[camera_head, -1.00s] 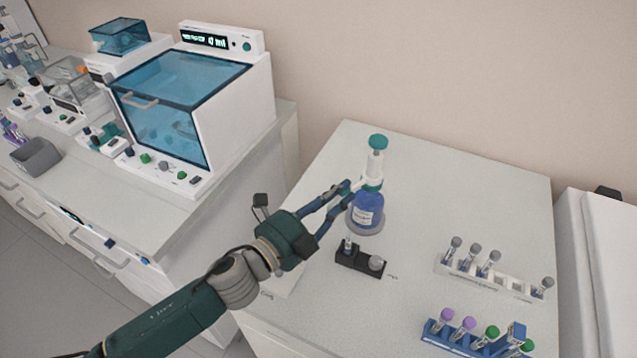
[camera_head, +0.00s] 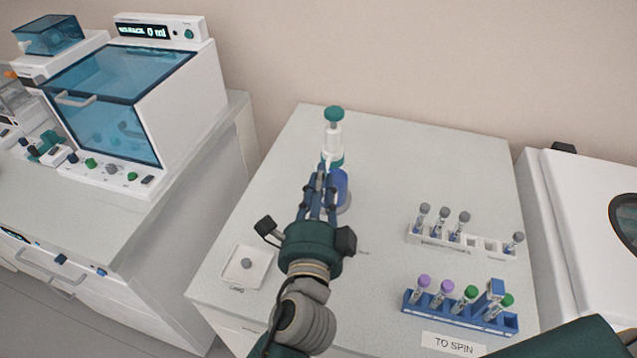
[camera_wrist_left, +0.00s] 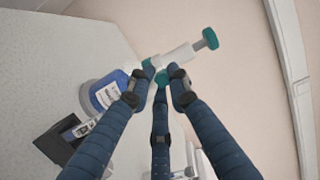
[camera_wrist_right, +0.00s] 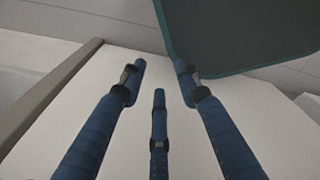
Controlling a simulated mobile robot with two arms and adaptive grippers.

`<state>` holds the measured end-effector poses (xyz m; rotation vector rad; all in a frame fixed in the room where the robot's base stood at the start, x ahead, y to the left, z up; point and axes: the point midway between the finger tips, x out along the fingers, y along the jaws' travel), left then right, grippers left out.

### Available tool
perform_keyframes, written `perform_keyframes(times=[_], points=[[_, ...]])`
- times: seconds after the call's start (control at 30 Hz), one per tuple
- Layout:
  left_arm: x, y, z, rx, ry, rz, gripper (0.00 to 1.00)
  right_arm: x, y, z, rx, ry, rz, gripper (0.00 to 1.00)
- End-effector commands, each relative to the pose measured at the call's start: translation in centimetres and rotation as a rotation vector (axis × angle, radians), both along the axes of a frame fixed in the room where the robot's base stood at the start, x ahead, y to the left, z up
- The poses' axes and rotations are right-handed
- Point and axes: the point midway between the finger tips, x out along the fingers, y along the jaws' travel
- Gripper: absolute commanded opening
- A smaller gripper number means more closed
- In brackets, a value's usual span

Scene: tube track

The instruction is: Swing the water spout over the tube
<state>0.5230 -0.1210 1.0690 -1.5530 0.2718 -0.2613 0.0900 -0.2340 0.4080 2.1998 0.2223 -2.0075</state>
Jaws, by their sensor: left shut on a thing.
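The blue dispenser bottle (camera_head: 342,190) stands on the right-hand bench, with a white pump column (camera_head: 333,140) and a teal knob on top. My left gripper (camera_head: 322,172) is at the bottle's neck. The bottle also shows there (camera_wrist_left: 103,95). A tube (camera_wrist_left: 82,129) stands in a black holder (camera_wrist_left: 62,140) beside the bottle; my arm hides both in the head view. My right gripper (camera_wrist_right: 158,80) is open and empty in the right wrist view.
A white rack (camera_head: 480,243) with grey-capped tubes and a blue rack (camera_head: 455,312) with purple- and green-capped tubes stand to the right. A small white tray (camera_head: 246,267) lies left of my arm. A white machine (camera_head: 580,210) stands beyond the bench's right edge.

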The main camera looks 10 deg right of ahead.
Motion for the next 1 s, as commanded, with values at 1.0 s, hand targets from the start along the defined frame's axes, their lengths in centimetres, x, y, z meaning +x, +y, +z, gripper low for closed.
perform_keyframes(times=[1.0], points=[[-5.0, 1.6, 0.4, -0.006, -0.007, -0.004, 0.31, 0.1, -0.2, 0.0, -0.003, -0.001, 0.001, 0.32]])
